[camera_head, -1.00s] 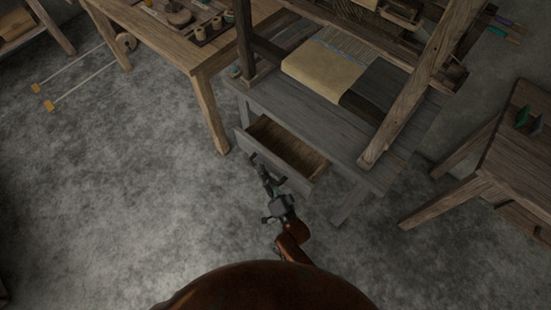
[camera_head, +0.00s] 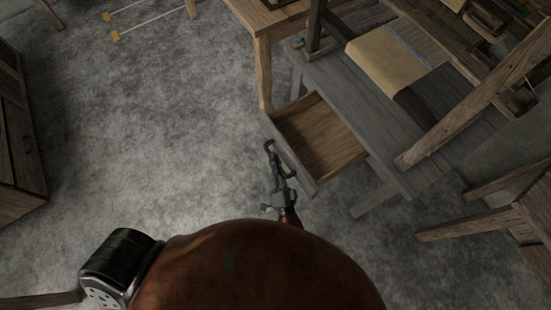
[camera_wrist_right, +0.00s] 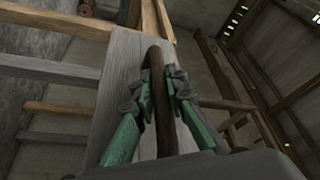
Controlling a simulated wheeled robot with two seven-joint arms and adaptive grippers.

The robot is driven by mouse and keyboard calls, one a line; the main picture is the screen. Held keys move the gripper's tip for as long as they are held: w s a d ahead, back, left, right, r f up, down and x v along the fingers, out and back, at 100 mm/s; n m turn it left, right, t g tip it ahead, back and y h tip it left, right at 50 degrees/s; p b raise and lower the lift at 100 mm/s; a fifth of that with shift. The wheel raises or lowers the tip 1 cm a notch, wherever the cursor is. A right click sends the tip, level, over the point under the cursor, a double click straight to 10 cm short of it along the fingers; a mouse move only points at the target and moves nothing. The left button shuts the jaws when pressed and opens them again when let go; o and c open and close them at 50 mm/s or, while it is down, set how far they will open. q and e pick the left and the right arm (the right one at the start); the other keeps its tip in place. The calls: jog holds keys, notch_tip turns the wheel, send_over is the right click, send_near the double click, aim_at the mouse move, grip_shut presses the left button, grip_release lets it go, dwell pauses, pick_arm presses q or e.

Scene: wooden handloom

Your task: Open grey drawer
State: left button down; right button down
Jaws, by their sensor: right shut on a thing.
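The grey drawer (camera_head: 318,142) sticks well out from under the grey loom bench (camera_head: 368,88) in the head view. Its inside is bare brown wood and looks empty. My right gripper (camera_head: 275,160) is at the drawer's front, shut on the dark curved handle (camera_head: 269,146). In the right wrist view, the green-linked fingers (camera_wrist_right: 160,92) close around the brown handle (camera_wrist_right: 157,75), with the grey drawer front (camera_wrist_right: 122,70) behind it. My left gripper is not in view.
A wooden table (camera_head: 263,60) has its leg close to the drawer's left side. A stool (camera_head: 500,215) stands at the right. A cabinet (camera_head: 18,135) is at the far left. The grey floor (camera_head: 160,140) in front of the drawer is clear.

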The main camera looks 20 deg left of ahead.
jog(key=c, duration=1.9)
grip_release()
jog(key=shift+c, duration=0.2)
jog(key=v, duration=0.7)
jog(key=shift+s+d, duration=0.2)
